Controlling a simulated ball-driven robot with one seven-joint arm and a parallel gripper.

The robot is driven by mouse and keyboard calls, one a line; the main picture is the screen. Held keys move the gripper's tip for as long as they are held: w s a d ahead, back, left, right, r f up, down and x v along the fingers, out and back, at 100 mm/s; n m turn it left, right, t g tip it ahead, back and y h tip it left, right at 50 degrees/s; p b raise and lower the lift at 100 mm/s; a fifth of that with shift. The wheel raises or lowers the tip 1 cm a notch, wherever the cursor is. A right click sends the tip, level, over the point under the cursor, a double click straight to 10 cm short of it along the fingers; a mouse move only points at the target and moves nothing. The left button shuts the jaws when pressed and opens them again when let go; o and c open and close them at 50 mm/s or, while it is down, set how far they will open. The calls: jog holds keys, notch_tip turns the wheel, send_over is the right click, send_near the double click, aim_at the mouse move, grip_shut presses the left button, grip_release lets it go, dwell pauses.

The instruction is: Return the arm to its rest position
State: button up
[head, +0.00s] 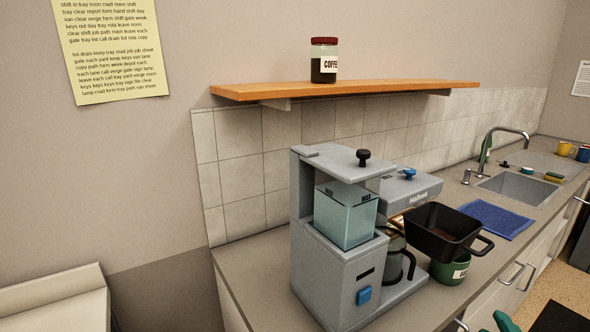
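My gripper is not clearly in view in the head view. A teal shape and a dark shape are cut off by the bottom right edge, and I cannot tell what they are. The grey coffee machine (335,270) stands on the counter, with a clear water tank (346,216) holding bluish water. A black filter basket (442,231) with a handle is at its right front, above a green mug (450,269). I cannot tell whether the basket touches the mug. A glass carafe (393,243) with a black handle sits in the machine, partly hidden.
A wooden shelf (400,88) above the counter carries a coffee jar (323,61). A blue cloth (496,219) lies before the sink (519,187). A yellow mug (564,149) stands at the far right. The grey counter (245,285) left of the machine is bare.

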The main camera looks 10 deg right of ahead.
jog(key=s+a+f+m+g+y, duration=0.1)
jog(key=s+a+f+m+g, duration=0.1)
jog(key=f, duration=0.4)
jog(key=s+a+f+m+g+y, duration=0.2)
jog(key=f+g, duration=0.1)
jog(key=f, duration=0.2)
jog(key=s+a+f+m+g+y, duration=0.2)
jog(key=s+a+f+m+g, duration=0.1)
jog(key=s+f, duration=0.4)
jog(key=s+a+f+m+g+y, duration=0.1)
jog(key=s+a+f+m+g, duration=0.1)
jog(key=s+a+f+g, duration=0.4)
jog(key=s, duration=0.3)
jog(key=shift+f+m+y, duration=0.4)
